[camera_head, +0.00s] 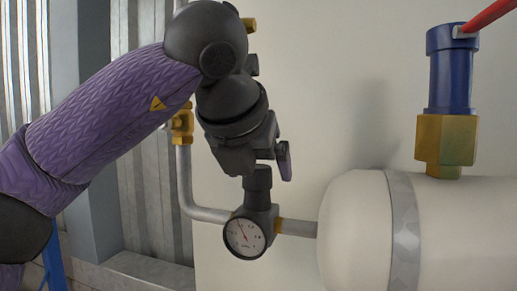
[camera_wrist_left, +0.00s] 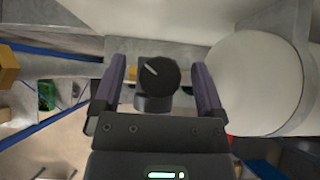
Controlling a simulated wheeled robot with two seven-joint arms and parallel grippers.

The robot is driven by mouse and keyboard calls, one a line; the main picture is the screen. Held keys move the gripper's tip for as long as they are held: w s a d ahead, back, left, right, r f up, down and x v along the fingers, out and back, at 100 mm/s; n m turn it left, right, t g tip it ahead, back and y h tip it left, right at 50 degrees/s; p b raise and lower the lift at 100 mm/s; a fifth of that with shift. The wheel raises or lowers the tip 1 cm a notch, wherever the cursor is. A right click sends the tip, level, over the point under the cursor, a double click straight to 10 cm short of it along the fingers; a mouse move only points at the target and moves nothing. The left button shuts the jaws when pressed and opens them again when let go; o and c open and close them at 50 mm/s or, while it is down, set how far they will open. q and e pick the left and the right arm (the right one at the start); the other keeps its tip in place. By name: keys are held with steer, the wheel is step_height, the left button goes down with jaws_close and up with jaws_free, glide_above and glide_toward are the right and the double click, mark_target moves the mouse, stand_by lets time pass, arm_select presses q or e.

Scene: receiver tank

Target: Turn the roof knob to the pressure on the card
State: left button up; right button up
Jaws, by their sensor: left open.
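The black knob (camera_head: 258,179) sits on top of the regulator body, above the round gauge (camera_head: 245,237). The gauge has a white face and a red needle pointing to the upper left; its numbers are too small to read. In the left wrist view the knob (camera_wrist_left: 158,75) shows a white mark towards the upper left. My left gripper (camera_head: 262,165) is open just above the knob. Its two fingers (camera_wrist_left: 158,65) stand on either side of the knob with gaps, not touching it. No card with a pressure is visible. My right gripper is out of view.
A cream tank (camera_head: 352,235) with a grey band stands right of the gauge, joined by a grey pipe (camera_head: 299,228). A blue and brass valve (camera_head: 450,85) with a red handle rises from the tank. Another pipe (camera_head: 186,180) runs up at the left behind my arm.

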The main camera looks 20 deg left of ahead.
arm_select(q)
steer(key=shift+w+f, duration=0.2)
steer(key=shift+s, duration=0.1)
steer(key=shift+c, duration=0.9)
jaws_close()
steer(key=m+h, duration=0.2)
steer(key=m, duration=0.1)
steer(key=m+g+h, duration=0.1)
steer(key=m+h, duration=0.1)
steer(key=m, duration=0.1)
steer(key=shift+r+m+g+h, duration=0.1)
steer(key=shift+m+g+h, duration=0.2)
steer(key=shift+h, duration=0.1)
steer(key=shift+m+g+h, duration=1)
steer(key=shift+m+g, duration=0.1)
steer(key=shift+m, duration=0.8)
